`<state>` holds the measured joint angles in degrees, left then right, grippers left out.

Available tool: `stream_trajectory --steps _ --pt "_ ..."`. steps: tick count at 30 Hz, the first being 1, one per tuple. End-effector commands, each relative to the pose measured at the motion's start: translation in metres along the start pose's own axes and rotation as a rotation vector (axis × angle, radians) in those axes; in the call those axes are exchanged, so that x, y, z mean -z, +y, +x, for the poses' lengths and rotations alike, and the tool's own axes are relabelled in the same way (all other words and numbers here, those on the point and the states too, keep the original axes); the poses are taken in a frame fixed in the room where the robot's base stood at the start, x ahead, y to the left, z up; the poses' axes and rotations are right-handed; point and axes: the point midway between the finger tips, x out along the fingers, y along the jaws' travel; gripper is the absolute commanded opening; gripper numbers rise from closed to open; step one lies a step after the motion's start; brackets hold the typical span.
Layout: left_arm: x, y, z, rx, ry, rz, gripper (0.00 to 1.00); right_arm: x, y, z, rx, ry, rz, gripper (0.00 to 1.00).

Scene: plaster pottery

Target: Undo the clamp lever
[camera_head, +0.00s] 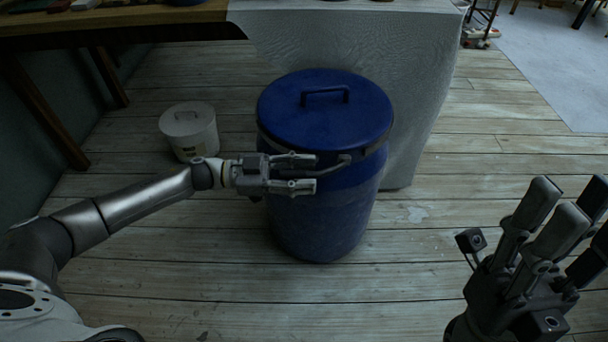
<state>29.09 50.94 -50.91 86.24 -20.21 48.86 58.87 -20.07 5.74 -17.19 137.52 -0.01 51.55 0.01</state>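A blue drum (322,215) stands upright on the floor. Its blue lid (325,108) has a handle on top and is ringed by a dark clamp band. The grey clamp lever (338,162) shows at the drum's front, just under the lid rim. My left gripper (304,172) reaches in from the left in front of the drum. Its fingers are apart, above and below the lever's line; I cannot tell whether they touch it. The lever's left part is partly hidden by the gripper. My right gripper (567,228) is at the lower right, fingers upward, open and empty, away from the drum.
A small white lidded bucket (189,131) stands left of the drum, behind my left arm. A cloth-draped table (405,75) is close behind the drum. A wooden table (120,17) is at the back left. The plank floor in front and to the right is clear.

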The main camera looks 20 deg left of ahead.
Motion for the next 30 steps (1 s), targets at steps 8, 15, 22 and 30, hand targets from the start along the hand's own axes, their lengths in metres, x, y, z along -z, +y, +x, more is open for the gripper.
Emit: stream_trajectory --steps 8,15,22,30 --pt "0.0 -0.0001 0.0023 0.0 -0.001 0.0 0.4 0.0001 -0.0001 -0.0003 0.0 0.001 0.0 0.4" --pt "-0.0001 0.0 0.0021 0.0 -0.001 0.0 0.12 0.0 -0.0002 -0.0003 0.0 0.001 0.001 0.4" --pt "-0.0002 0.0 0.002 0.0 -0.001 -0.001 0.0 -0.0001 -0.0002 -0.0004 0.0 0.0 0.001 0.4" --pt "0.0001 0.0004 0.0024 0.003 -0.001 -0.001 0.0 0.0001 -0.0001 0.001 0.0 0.0 0.0 0.4"
